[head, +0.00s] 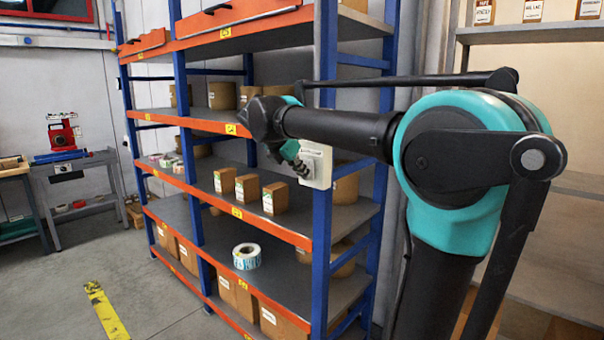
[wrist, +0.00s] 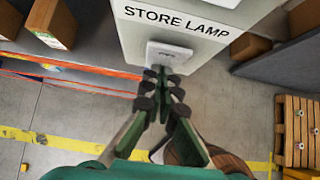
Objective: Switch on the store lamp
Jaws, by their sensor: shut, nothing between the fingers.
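The store lamp switch box (head: 318,168) is a pale box on the rack's blue front post. In the wrist view the box (wrist: 135,45) carries the words STORE LAMP, with a light switch plate (wrist: 172,52) below them. My gripper (wrist: 162,76) is shut and empty, its fingertips at the lower edge of the plate. I cannot tell whether they touch it. The fingertips cover the lower part of the plate, so the switch's position is unclear. In the head view my gripper (head: 302,170) is at the left side of the box.
The blue and orange rack (head: 322,240) holds several cartons and a label roll (head: 246,256). A workbench (head: 85,165) with a red device (head: 61,135) stands at the left. A pallet (wrist: 297,130) lies at the right in the wrist view. The floor left of the rack is open.

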